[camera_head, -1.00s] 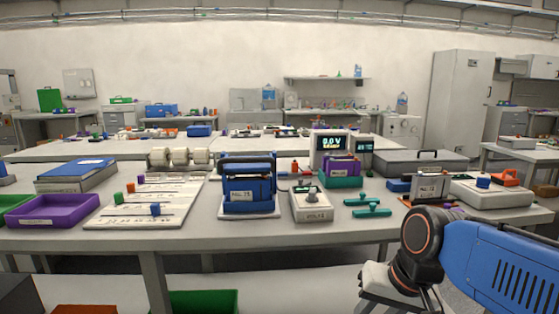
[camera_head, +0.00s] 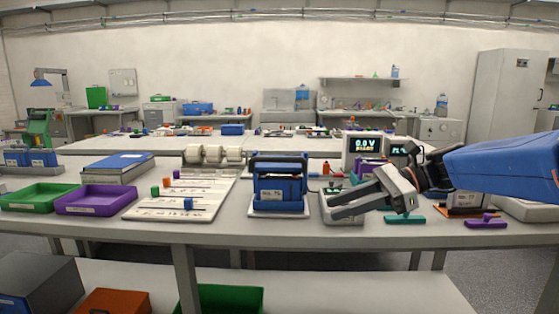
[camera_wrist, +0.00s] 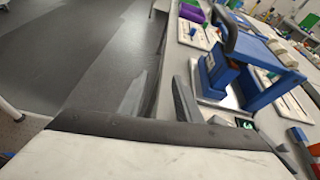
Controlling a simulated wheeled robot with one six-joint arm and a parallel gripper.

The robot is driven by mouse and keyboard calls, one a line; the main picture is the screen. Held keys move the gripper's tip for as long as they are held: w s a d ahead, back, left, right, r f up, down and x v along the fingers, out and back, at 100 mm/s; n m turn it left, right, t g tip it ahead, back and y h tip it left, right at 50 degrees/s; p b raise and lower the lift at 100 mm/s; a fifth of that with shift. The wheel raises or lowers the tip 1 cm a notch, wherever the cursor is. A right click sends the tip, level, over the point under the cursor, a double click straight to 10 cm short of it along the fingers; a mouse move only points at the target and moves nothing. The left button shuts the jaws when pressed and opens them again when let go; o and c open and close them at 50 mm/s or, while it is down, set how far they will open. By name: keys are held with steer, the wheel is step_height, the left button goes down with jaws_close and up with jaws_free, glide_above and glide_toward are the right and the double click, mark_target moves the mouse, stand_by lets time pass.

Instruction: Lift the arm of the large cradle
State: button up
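The large blue cradle (camera_head: 264,204) stands on a pale base plate near the front middle of the table, with a labelled battery block in it.
A white board with coloured sliders (camera_head: 180,205) lies left of the cradle, then purple (camera_head: 98,199) and green (camera_head: 40,196) trays. A display unit (camera_head: 362,150) stands behind my gripper. Teal (camera_head: 405,219) and purple (camera_head: 486,223) handled pieces lie right. The table's front edge is close.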

mark_target(279, 159)
steer(key=w+d+r+m+y, duration=0.3)
steer(key=w+r+m+y, duration=0.1)
steer(key=w+r, duration=0.45)
steer(key=a, duration=1.1)
steer(key=w+a, duration=0.1)
steer(key=a, duration=0.5)
steer(key=shift+a+f, duration=0.25)
steer(key=shift+a, duration=0.05)
steer(key=shift+c, duration=0.3)
jaws_close()
